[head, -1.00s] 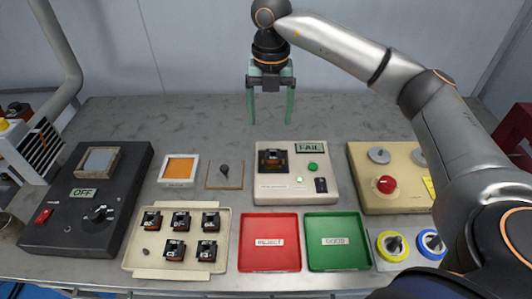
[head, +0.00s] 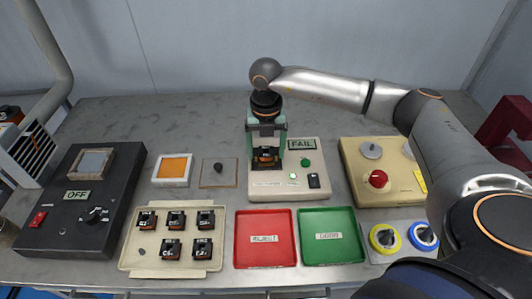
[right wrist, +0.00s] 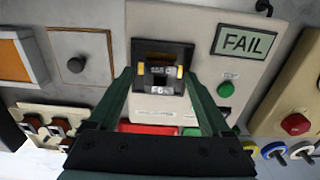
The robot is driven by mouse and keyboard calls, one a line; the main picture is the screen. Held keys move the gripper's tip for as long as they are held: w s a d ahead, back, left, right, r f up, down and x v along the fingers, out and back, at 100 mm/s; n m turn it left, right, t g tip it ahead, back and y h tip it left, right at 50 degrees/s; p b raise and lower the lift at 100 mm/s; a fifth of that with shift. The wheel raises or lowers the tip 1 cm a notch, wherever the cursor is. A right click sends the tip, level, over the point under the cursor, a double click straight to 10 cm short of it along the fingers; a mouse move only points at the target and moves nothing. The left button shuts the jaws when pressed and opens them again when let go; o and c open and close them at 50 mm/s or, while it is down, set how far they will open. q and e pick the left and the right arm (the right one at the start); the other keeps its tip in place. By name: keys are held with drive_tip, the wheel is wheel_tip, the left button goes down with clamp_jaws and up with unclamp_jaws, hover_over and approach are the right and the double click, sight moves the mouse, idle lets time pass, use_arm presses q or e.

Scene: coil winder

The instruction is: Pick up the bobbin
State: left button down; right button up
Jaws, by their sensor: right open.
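A black bobbin with an orange winding (head: 265,160) sits in the socket of the beige tester, whose display reads FAIL. The right wrist view shows this bobbin (right wrist: 159,82) from above, with pale lettering on its top. My right gripper (head: 266,152) is over the tester with its fingers pointing down. In the right wrist view the green fingers (right wrist: 158,76) are open, one on each side of the bobbin. I cannot tell whether they touch it. Several similar bobbins (head: 175,220) stand in the beige tray (head: 150,264). My left gripper is not in view.
A red REJECT tray (head: 265,257) and a green GOOD tray (head: 330,252) lie in front of the tester (head: 262,190), both empty. A black box marked OFF (head: 52,215) stands at left. A beige panel with a red knob (head: 377,179) stands at right.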

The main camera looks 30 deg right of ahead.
clamp_jaws()
idle(0.7)
